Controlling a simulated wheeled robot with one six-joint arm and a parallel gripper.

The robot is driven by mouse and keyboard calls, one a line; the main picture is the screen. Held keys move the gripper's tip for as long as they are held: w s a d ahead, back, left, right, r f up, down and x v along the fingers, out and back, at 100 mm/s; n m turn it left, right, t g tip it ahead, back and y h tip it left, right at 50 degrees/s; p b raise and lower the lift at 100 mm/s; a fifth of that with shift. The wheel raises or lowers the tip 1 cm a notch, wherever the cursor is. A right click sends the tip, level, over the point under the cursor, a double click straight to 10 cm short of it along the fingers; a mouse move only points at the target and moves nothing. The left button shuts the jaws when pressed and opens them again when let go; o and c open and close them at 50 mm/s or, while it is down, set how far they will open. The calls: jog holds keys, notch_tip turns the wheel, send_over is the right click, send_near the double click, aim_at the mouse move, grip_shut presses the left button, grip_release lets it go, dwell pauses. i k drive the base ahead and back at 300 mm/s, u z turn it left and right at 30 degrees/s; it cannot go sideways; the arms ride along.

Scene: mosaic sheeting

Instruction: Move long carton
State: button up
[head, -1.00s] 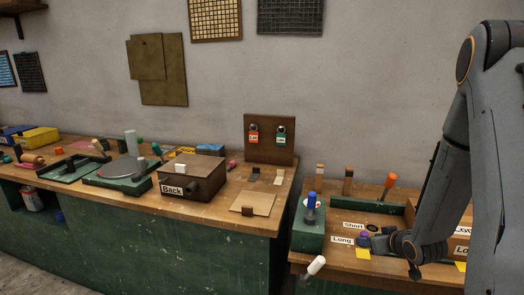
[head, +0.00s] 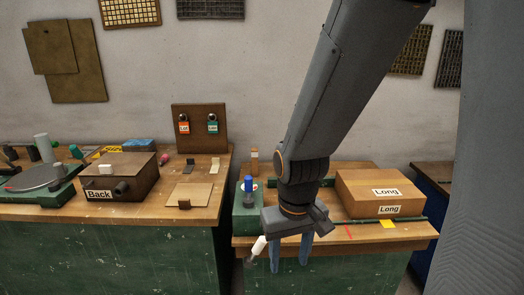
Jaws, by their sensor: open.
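The long carton (head: 360,190) is a closed brown cardboard box with two white labels reading "Long". It rests at the right part of the right-hand bench, close to a green rail. My gripper (head: 289,262) hangs in front of that bench, to the left of the carton and apart from it. Its two fingers point down, spread apart, with nothing seen between them. My arm crosses in front of the bench and hides part of its top.
A green block with a blue-topped tool (head: 248,190) and a white-ended handle (head: 258,246) are close to my gripper's left. The left bench holds a box labelled "Back" (head: 120,180) and a wooden board (head: 190,195). A yellow patch (head: 388,224) lies before the carton.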

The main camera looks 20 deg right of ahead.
aim_at(364, 193)
jog(key=z, duration=1)
jog(key=k, duration=0.35)
jog(key=z, duration=1.6)
jog(key=i, duration=1.55)
jog(key=u, duration=0.85)
jog(key=i, duration=0.75)
jog(key=u, duration=0.85)
